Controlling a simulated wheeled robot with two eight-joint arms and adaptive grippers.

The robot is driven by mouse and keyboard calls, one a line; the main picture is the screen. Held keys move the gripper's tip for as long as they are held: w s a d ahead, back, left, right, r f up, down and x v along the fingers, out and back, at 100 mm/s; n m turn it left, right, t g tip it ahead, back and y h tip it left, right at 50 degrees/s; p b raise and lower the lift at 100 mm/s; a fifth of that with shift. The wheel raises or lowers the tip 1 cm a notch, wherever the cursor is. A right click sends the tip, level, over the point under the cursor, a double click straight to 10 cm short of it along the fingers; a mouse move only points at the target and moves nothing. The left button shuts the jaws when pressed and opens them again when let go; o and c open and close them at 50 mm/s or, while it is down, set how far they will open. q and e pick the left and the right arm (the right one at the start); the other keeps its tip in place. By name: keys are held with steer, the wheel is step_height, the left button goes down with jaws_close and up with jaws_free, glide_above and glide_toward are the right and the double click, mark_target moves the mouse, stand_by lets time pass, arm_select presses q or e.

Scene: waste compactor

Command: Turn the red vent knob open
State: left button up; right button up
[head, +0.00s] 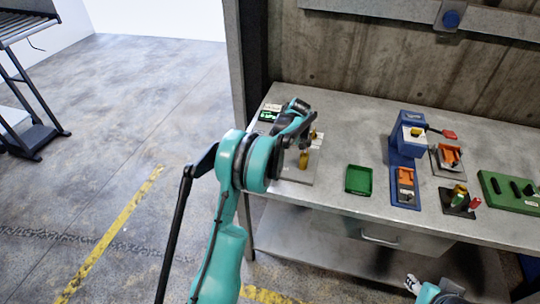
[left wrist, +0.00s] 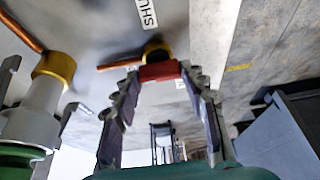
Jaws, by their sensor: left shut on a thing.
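The red vent knob (left wrist: 160,72) shows in the left wrist view between the tips of my left gripper, in front of a dark and brass fitting (left wrist: 157,50). My left gripper (left wrist: 161,80) is shut on the knob. In the head view my left gripper (head: 301,122) reaches over a grey plate (head: 294,176) at the left end of the bench, and I cannot make out the knob there. The knob's turn angle is not clear. Part of my right arm shows at the bottom edge of the head view; its fingers are too small to judge.
A copper pipe (left wrist: 118,65) and a brass-topped silver cylinder (left wrist: 46,85) are close to my left gripper. A label (left wrist: 147,13) is partly cut off. On the bench (head: 340,113) are a green tray (head: 358,180), a blue press (head: 405,150) and a green block (head: 510,190).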

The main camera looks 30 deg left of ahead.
arm_select(q)
steer(key=o, duration=1.2)
steer(key=shift+c, duration=0.2)
steer(key=v, duration=1.2)
